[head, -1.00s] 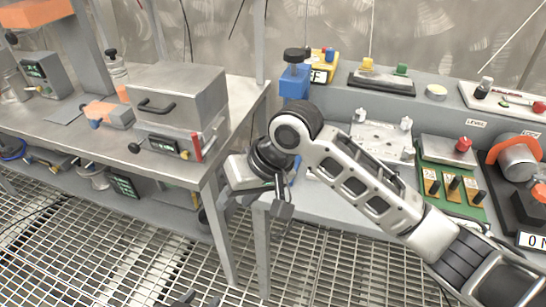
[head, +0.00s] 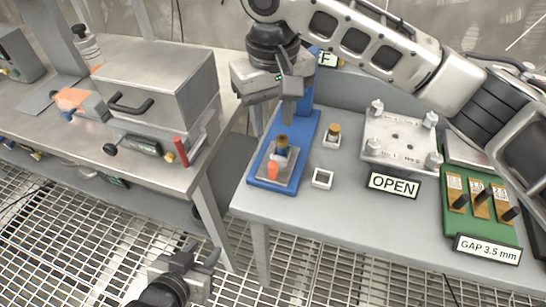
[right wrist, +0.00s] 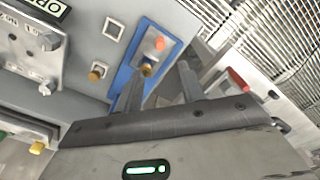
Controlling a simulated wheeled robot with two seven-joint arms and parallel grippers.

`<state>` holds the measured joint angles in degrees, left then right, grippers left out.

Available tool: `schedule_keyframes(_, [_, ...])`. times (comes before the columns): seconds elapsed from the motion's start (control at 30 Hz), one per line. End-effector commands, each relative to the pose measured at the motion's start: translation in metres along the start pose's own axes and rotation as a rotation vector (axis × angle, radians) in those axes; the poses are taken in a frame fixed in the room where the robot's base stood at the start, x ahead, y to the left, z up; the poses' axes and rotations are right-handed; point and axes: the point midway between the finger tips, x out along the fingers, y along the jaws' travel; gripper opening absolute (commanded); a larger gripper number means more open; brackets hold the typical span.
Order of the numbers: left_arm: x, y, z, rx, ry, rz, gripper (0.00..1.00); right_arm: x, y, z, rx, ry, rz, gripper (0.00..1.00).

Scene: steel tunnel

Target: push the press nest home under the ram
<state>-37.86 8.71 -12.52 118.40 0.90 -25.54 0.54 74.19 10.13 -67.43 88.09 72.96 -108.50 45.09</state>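The blue press (head: 311,120) stands at the table's left edge; my right gripper hides its upper part and ram. On its blue base lies a grey plate, the press nest (head: 287,179), with an orange knob (head: 272,170) near the front and a brass-topped blue piece (head: 281,150) behind it. The nest also shows in the right wrist view (right wrist: 166,55). My right gripper (head: 290,105) is above the press, apart from the nest; its fingers (right wrist: 160,85) are spread and empty. My left gripper (head: 201,257) is open and empty, low in front of the tables.
A small white square frame (head: 322,178) and a brass-topped part in a white holder (head: 332,136) stand right of the press. Further right are a plate fixture (head: 400,140) with an OPEN sign and a green gauge board (head: 480,215). A grey box (head: 160,85) stands on the left table.

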Motion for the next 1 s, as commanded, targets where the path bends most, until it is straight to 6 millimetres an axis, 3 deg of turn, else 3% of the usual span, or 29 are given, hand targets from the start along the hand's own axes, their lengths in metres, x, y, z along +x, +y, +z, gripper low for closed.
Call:
schedule_keyframes(0.3, [-0.001, 0.002, 0.008, -0.005, -0.015, 0.003, 0.39, 0.071, 0.0, 0.001, 0.001, -0.003, 0.0, 0.39])
schedule_keyframes(0.5, [0.0, 0.002, 0.006, -0.006, -0.011, 0.003, 0.39, 0.108, 0.0, 0.001, 0.0, -0.001, 0.0, 0.39])
schedule_keyframes(0.7, [0.001, 0.002, 0.004, -0.006, -0.006, 0.003, 0.39, 0.128, 0.0, 0.0, -0.001, 0.001, 0.001, 0.39])
schedule_keyframes(1.0, [0.001, 0.002, 0.003, -0.007, -0.004, 0.003, 0.39, 0.132, 0.0, 0.0, -0.001, 0.002, 0.0, 0.39])
